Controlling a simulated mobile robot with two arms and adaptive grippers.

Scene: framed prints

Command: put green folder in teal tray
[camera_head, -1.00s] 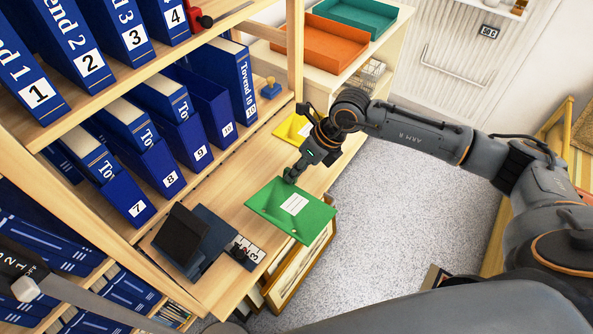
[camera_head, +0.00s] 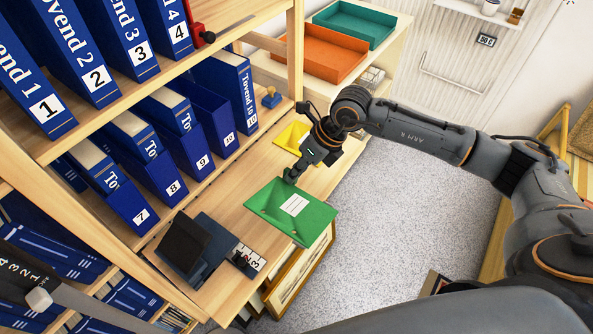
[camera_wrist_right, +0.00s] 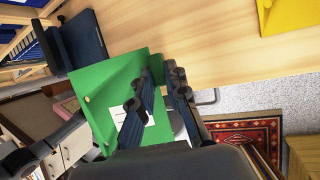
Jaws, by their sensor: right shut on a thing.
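The green folder (camera_head: 275,215) has a white label and hangs from my right gripper (camera_head: 290,178), which is shut on its upper edge. The folder is over the front edge of the wooden shelf top; whether it touches the wood I cannot tell. In the right wrist view the green folder (camera_wrist_right: 108,72) lies behind the dark fingers of the right gripper (camera_wrist_right: 160,82), which hide part of its label. The teal tray (camera_head: 372,36) is on the pale cabinet at the top, far from the folder, and looks empty. My left gripper is not in view.
An orange tray (camera_head: 318,62) sits in front of the teal one. A yellow folder (camera_head: 288,136) lies on the wooden surface behind my right gripper. Blue binders (camera_head: 185,140) fill the left shelves. Framed prints (camera_head: 300,275) lean below the edge. Grey carpet lies clear to the right.

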